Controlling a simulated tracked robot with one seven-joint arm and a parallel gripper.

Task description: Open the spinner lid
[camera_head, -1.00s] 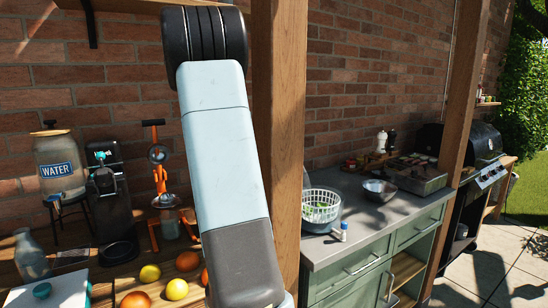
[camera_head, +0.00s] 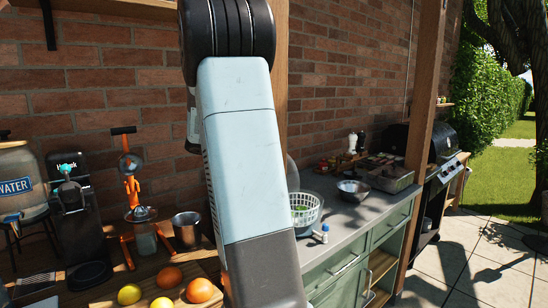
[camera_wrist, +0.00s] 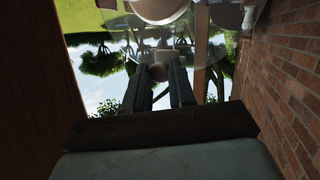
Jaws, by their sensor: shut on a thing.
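The salad spinner stands on the grey counter in the head view, its white slotted basket (camera_head: 307,204) holding green leaves. The top of the basket looks uncovered. A clear round lid (camera_wrist: 217,52) shows in the wrist view, with a small round knob (camera_wrist: 158,73) on it. My gripper (camera_wrist: 158,80) has its two dark fingers on either side of this knob, shut on it. In the head view my arm hides the gripper; a pale rounded edge (camera_head: 292,172) beside the arm, behind the basket, may be the lid.
A small white bottle with blue (camera_head: 323,234) stands close by the spinner. A metal bowl (camera_head: 353,190) and a tray (camera_head: 391,178) lie farther along the counter. A wooden post (camera_head: 425,120) rises at its far end. Oranges (camera_head: 200,290), lemons and a juicer (camera_head: 134,195) stand at left.

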